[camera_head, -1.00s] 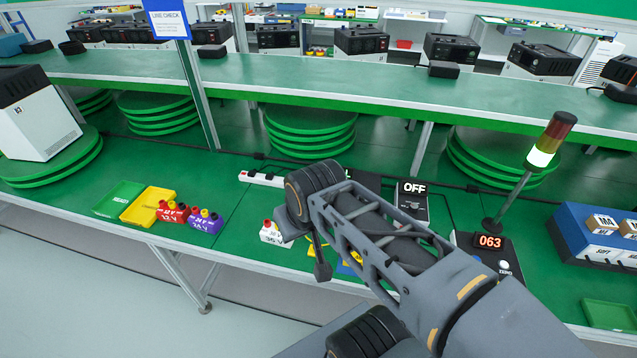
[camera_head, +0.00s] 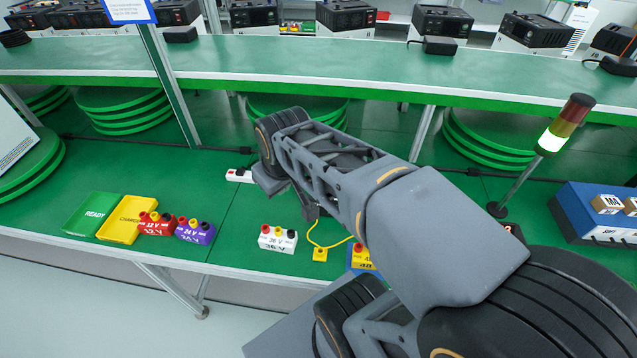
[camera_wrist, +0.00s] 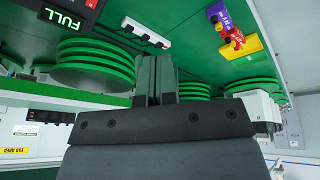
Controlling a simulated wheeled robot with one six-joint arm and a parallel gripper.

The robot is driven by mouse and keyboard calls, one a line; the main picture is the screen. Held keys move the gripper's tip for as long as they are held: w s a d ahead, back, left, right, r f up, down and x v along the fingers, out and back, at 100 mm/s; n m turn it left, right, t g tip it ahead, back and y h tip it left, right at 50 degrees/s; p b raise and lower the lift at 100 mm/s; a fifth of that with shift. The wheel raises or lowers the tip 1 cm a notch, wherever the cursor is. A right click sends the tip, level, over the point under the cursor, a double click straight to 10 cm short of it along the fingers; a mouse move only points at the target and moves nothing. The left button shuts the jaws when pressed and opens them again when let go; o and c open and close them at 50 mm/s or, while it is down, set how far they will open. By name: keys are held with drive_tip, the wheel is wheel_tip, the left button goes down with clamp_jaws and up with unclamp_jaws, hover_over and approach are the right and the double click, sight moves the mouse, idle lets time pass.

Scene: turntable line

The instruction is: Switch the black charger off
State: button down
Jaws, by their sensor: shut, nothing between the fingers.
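A black device with a green FULL display (camera_wrist: 62,19) and part of a red switch (camera_wrist: 92,3) shows at the top left of the wrist view, cut off by the edge. I cannot tell for certain that it is the black charger. In the head view my arm covers the spot where a black unit reading OFF stood. My gripper (camera_wrist: 157,78) is shut and empty in the wrist view, apart from the device and to its right. In the head view the fingertips are hidden behind my arm.
A white power strip (camera_head: 240,175) lies behind my arm. A white 36 V pack (camera_head: 278,240), a yellow plug (camera_head: 320,254) with its cable, and a yellow pack (camera_head: 362,257) lie in front. A lamp post (camera_head: 520,185) and a blue box (camera_head: 590,225) stand right.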

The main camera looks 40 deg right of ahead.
drive_tip(key=w+d+f+n+g, duration=0.1)
drive_tip(key=w+d+f+n, duration=0.1)
drive_tip(key=w+d+f, duration=0.2)
drive_tip(key=w+d+f+n+g+b, duration=0.1)
drive_tip(key=w+d+f+n, duration=0.2)
drive_tip(key=d, duration=0.6)
drive_tip(key=w+d+f+n+g+b, duration=0.1)
drive_tip(key=w+d+f+n, duration=0.1)
drive_tip(key=w+d+f, duration=0.2)
drive_tip(key=shift+w+d+f+n+h, duration=0.3)
drive_tip(key=shift+w+d+f, duration=0.05)
drive_tip(key=shift+w+d, duration=0.75)
drive_tip(key=shift+f, duration=0.1)
drive_tip(key=f, duration=0.4)
drive_tip(key=f+p, duration=0.1)
drive_tip(key=f, duration=0.4)
drive_tip(key=w+d+f+p, duration=0.1)
drive_tip(key=f, duration=0.3)
drive_tip(key=shift+w+d+f, duration=0.1)
drive_tip(key=shift+f, duration=0.2)
